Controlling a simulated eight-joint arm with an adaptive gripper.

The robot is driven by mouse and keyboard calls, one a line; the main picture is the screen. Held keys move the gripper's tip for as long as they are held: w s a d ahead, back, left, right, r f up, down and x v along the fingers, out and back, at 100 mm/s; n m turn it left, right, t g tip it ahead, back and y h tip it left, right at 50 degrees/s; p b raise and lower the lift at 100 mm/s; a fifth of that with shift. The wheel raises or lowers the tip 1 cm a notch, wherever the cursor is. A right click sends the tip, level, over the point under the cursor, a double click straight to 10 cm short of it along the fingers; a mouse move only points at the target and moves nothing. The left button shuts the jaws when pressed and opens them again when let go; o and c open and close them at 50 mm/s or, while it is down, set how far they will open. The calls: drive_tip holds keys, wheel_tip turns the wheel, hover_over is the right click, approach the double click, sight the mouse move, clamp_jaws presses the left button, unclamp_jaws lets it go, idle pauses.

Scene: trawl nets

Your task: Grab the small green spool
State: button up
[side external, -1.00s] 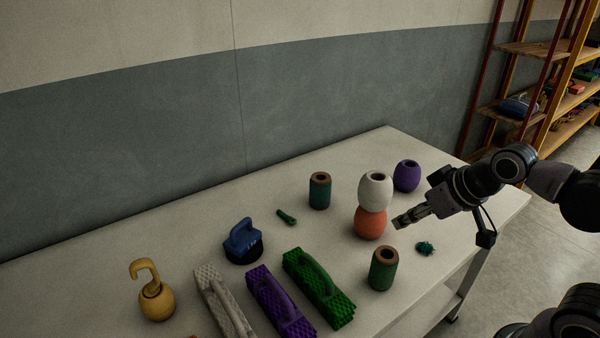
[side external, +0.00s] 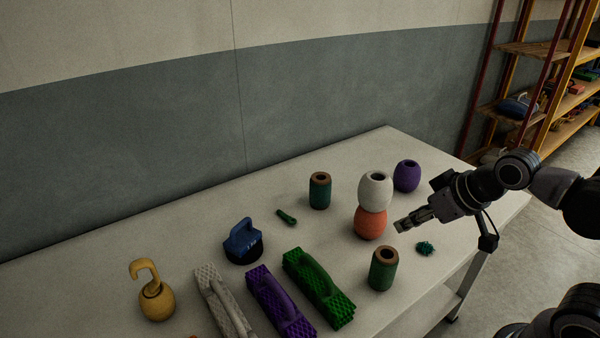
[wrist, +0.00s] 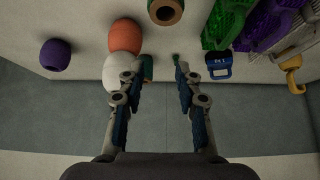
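Two green spools with brown ends stand upright on the table. One spool (side external: 383,270) is near the front edge, and its brown top shows in the wrist view (wrist: 166,11). The other spool (side external: 320,192) is farther back; in the wrist view (wrist: 148,70) it is partly hidden by the white float and my left finger. I cannot tell which is the small one. My gripper (side external: 399,226) is above the table, right of the orange float and behind the front spool. In the wrist view my gripper (wrist: 156,74) has its fingers apart with nothing held between them.
A white float (side external: 376,190) sits on an orange float (side external: 370,223), close to my gripper.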

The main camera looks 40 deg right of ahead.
drive_tip(key=o, duration=1)
drive_tip(key=m+g, duration=0.7)
drive_tip(key=m, duration=0.8)
hover_over(385, 254)
drive_tip(key=a, duration=0.1)
wheel_tip(385, 254, down, 8)
drive_tip(key=shift+s+f, duration=0.15)
drive_tip(key=shift+f, duration=1.15)
drive_tip(key=shift+s+f, duration=0.15)
drive_tip(key=shift+f, duration=1.1)
drive_tip(key=shift+s+f, duration=0.15)
drive_tip(key=shift+f, duration=1.2)
drive_tip(key=shift+s+f, duration=0.1)
drive_tip(key=shift+f, duration=1.25)
